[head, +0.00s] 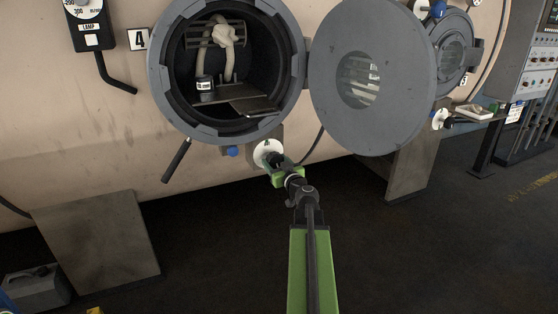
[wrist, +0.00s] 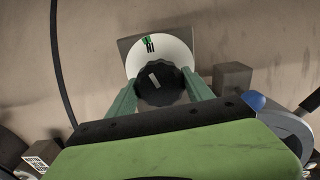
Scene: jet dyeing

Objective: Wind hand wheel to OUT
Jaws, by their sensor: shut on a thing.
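The hand wheel is a black ribbed knob (wrist: 160,84) with a pale mark on its face, in front of a round white dial plate (wrist: 172,46). A green mark and small black print show near the plate's upper left edge; I cannot read the print. My gripper (wrist: 160,92) is shut on the knob, with one green finger on each side of it. In the head view the white dial plate (head: 267,152) sits below the round open port, and my gripper (head: 284,172) reaches up to it from below right, hiding most of the knob.
The open port (head: 232,70) holds a pale twisted rope of cloth (head: 225,38). Its round grey door (head: 370,80) hangs open to the right. A black lever (head: 176,160) and a blue knob (head: 232,151) are left of the dial.

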